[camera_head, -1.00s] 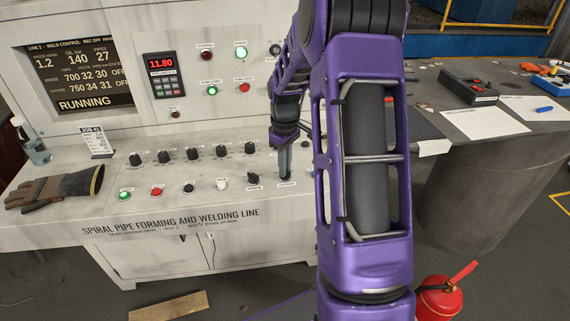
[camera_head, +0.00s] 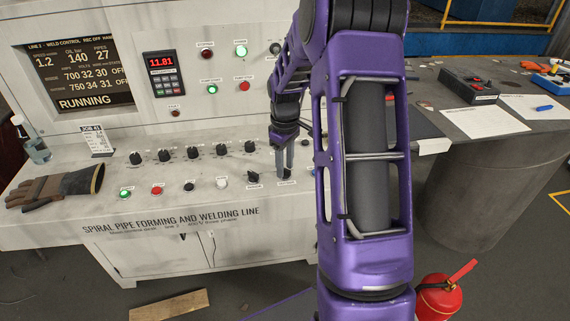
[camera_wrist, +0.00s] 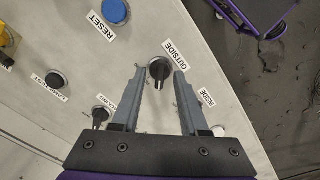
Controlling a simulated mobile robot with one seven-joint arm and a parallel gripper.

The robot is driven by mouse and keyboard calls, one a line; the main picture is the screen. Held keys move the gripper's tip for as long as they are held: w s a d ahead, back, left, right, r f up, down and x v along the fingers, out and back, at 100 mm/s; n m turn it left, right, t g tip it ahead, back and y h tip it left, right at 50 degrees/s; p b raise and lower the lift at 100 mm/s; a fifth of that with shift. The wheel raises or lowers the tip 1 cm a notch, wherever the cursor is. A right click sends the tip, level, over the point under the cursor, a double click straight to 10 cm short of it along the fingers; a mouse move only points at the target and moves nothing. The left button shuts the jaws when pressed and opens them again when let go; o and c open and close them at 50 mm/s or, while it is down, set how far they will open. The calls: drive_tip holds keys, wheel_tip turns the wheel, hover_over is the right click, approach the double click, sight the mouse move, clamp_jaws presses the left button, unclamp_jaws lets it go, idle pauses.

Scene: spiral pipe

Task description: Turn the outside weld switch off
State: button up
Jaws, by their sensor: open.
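The outside weld switch (camera_wrist: 159,69) is a black rotary knob on the pale console, beside its OUTSIDE label (camera_wrist: 176,55) in the wrist view. Its handle points toward the bottom of that picture. My gripper (camera_wrist: 160,74) is open, with one fingertip on each side of the knob. I cannot tell whether either finger touches it. In the head view my gripper (camera_head: 284,170) points down at the right end of the console's front row, and its fingers partly hide the switch there.
Another black switch (camera_head: 253,177) stands just left of my gripper. A screen (camera_head: 80,78) reads RUNNING, with OFF at the end of two rows. A blue RESET button (camera_wrist: 116,11) and an INSIDE label (camera_wrist: 207,98) are nearby.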

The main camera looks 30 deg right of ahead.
sight(285, 168)
wheel_tip(285, 168, up, 18)
drive_tip(key=p, duration=0.1)
drive_tip(key=shift+f+p, duration=0.25)
drive_tip(key=shift+p, duration=0.15)
idle(0.4)
